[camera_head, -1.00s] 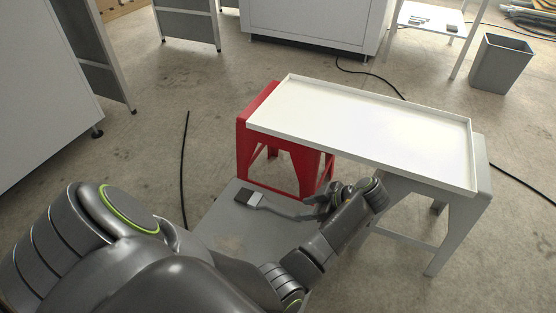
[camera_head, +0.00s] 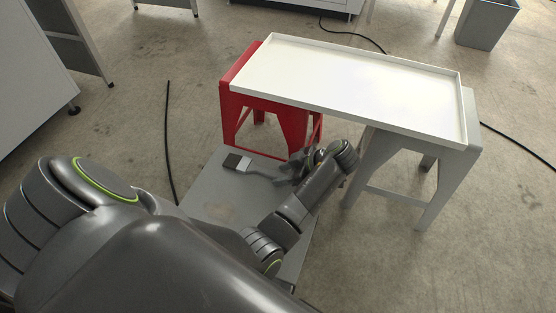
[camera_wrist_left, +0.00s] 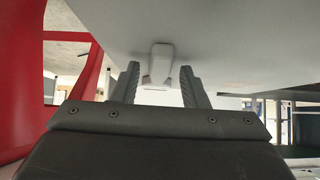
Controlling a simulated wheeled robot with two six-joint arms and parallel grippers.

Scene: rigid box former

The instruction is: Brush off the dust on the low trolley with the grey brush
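The grey brush (camera_head: 238,163) lies on the grey low trolley (camera_head: 195,190), its dark bristles and pale band to the left and its grey handle pointing right. A faint brownish dust patch (camera_head: 218,213) shows on the trolley nearer to me. My left gripper (camera_head: 291,170) is low over the trolley's right side, at the handle end. In the left wrist view my left gripper (camera_wrist_left: 158,80) is open, with a pale grey piece (camera_wrist_left: 161,64), seemingly the brush handle, between or just beyond its fingertips. Contact cannot be told. My right gripper is not in view.
A white tray-topped table (camera_head: 350,85) stands on a red trestle (camera_head: 240,110) and a grey trestle (camera_head: 440,165), beyond and right of the trolley. My left gripper is close to its near edge. Black cables (camera_head: 168,140) lie on the floor. A grey bin (camera_head: 487,22) stands back right.

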